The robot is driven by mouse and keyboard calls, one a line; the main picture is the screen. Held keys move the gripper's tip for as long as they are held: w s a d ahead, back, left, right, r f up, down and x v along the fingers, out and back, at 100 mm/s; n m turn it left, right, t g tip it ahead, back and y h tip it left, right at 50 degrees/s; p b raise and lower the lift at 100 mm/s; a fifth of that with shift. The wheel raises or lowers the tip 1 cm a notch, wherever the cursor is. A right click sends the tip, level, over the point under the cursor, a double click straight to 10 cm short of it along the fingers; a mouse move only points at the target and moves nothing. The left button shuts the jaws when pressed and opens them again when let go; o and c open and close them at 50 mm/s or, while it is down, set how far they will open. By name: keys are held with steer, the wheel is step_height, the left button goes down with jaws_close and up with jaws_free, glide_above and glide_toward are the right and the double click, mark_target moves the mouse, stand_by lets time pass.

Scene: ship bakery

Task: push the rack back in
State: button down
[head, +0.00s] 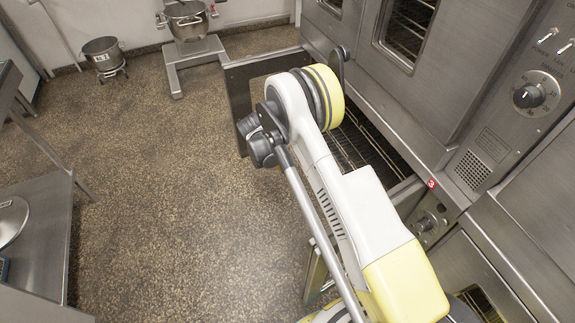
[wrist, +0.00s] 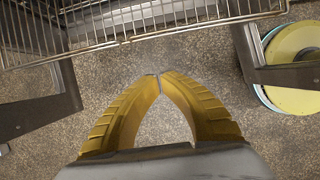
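The wire rack (head: 358,143) shows in the opening of the oven, partly hidden behind my arm in the head view. In the wrist view the rack (wrist: 150,36) spans the top, with its front bar crossing just beyond my fingertips. My gripper (wrist: 159,75) has its two yellow fingers together at the tips, with nothing between them. There is a small gap in the picture between the tips and the rack's bar, and I cannot tell whether they touch. The gripper is not visible in the head view. The oven (head: 440,95) stands at the right.
An open oven door panel (head: 240,98) stands out beyond my arm. A mixer (head: 188,22) and a steel bowl on a dolly (head: 103,55) are at the back. A steel table (head: 45,225) is at the left. The speckled floor (head: 170,190) between is clear.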

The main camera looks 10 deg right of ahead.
steer(key=w+d+f+b, duration=0.1)
steer(key=d+f+b, duration=0.3)
steer(key=d+f, duration=0.3)
steer(key=shift+w+f+b, duration=0.2)
steer(key=shift+w+b, duration=0.05)
steer(key=shift+b, duration=0.1)
